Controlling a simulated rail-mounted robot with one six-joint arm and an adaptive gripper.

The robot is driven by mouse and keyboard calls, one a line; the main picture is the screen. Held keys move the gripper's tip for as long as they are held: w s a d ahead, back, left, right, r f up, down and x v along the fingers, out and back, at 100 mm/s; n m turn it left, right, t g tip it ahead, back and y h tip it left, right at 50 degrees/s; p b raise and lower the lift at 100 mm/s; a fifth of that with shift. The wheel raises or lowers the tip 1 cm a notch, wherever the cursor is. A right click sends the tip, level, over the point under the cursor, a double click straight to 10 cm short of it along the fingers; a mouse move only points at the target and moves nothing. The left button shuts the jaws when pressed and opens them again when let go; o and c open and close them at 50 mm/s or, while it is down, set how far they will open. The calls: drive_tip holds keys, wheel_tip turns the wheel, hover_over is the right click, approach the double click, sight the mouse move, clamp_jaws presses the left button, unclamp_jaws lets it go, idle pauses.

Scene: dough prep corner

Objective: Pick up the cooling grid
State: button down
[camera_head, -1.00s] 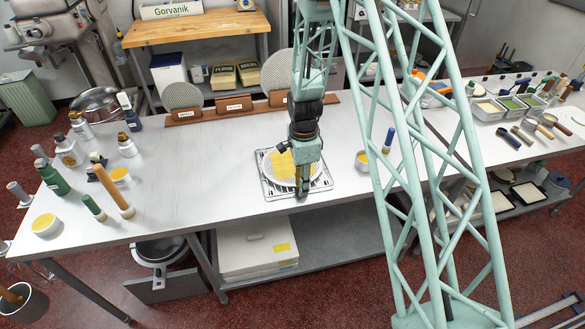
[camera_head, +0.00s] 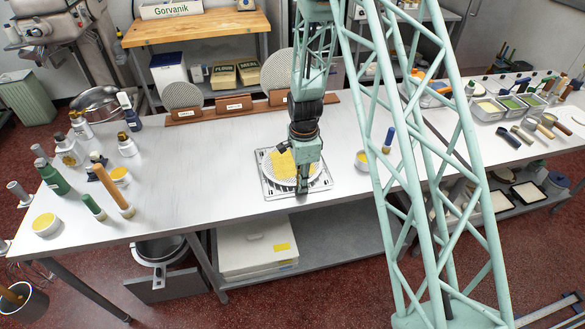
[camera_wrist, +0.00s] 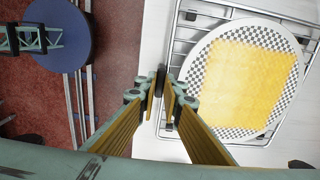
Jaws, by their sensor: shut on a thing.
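The cooling grid (camera_head: 268,188) is a silver wire rack lying flat near the front edge of the white table; it also shows in the wrist view (camera_wrist: 178,38). On it rests a round perforated disc (camera_wrist: 197,112) with a yellow square sheet (camera_wrist: 250,75). My gripper (camera_head: 301,195) points down at the rack's front edge. In the wrist view its fingertips (camera_wrist: 162,100) are close together at the rack's edge wire, shut on it. The exact grip point is partly hidden by the fingers.
The white table (camera_head: 200,165) is clear left of the rack. A small bowl (camera_head: 362,160) is close on the right. Round discs stand in a wooden rack (camera_head: 233,104) behind.

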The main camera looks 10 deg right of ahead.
drive_tip(key=shift+r, duration=0.2)
idle(0.4)
drive_tip(key=shift+r+b, duration=0.3)
drive_tip(key=shift+r, duration=1.2)
drive_tip(key=s+a+r+b, duration=0.1)
drive_tip(key=s+b, duration=0.1)
drive_tip(key=s, duration=1.4)
drive_tip(key=shift+r+b, duration=0.3)
drive_tip(key=shift+b, duration=0.05)
drive_tip(key=shift+a, duration=0.1)
drive_tip(key=shift+w, duration=0.25)
drive_tip(key=w, duration=1.1)
drive_tip(key=shift+w+d, duration=0.2)
drive_tip(key=shift+w, duration=0.2)
idle(0.5)
